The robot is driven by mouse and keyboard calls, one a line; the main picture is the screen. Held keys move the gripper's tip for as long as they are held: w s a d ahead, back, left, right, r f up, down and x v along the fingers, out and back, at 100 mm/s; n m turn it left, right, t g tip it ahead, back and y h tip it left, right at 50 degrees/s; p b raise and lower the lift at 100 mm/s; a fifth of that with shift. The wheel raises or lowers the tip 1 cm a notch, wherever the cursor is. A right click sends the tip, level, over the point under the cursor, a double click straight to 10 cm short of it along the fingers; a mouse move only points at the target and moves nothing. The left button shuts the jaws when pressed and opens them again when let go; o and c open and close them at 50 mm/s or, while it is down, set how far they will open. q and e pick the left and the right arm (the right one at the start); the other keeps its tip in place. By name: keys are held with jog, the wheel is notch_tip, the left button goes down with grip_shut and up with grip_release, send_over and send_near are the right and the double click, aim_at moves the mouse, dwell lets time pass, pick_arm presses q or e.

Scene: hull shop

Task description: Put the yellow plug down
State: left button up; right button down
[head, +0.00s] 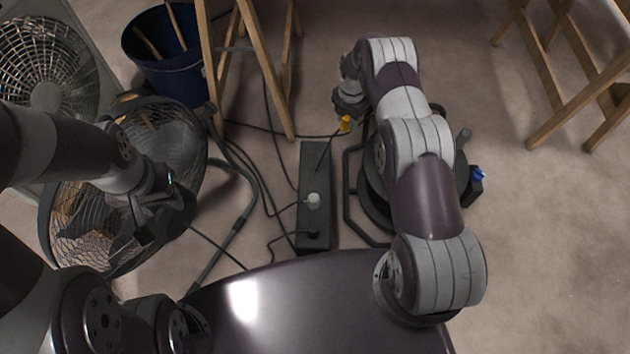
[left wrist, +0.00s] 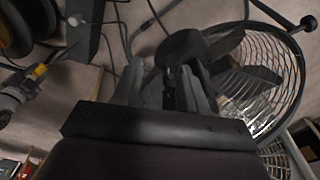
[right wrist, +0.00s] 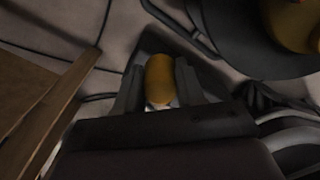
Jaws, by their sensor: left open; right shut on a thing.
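The yellow plug (head: 345,123) is held in the jaws of my right gripper (head: 346,108), above the floor just beyond the far end of the dark power strip (head: 316,165). In the right wrist view the yellow plug (right wrist: 159,80) sits between the two fingers. It also shows small in the left wrist view (left wrist: 39,71). A dark cord hangs from the plug toward the strip. My left gripper (head: 163,212) is open and empty, in front of the black fan; its spread fingers show in the left wrist view (left wrist: 165,80).
The strip carries a white plug (head: 313,200) and a black plug (head: 313,234). A dark cable reel (head: 368,205) stands right of it, partly hidden by my right arm, with a blue part (head: 477,174). Fans, a blue bucket (head: 165,75) and wooden trestles surround.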

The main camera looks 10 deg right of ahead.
jog(key=b, duration=0.4)
send_over(315, 160)
jog(key=f, duration=0.6)
jog(key=shift+d+f, duration=0.15)
jog(key=shift+d, duration=0.05)
jog(key=shift+a+f, duration=0.2)
jog(key=shift+f, duration=0.1)
jog(key=shift+f+b, duration=1.7)
jog(key=shift+f, duration=0.35)
jog(key=c, duration=0.7)
grip_release()
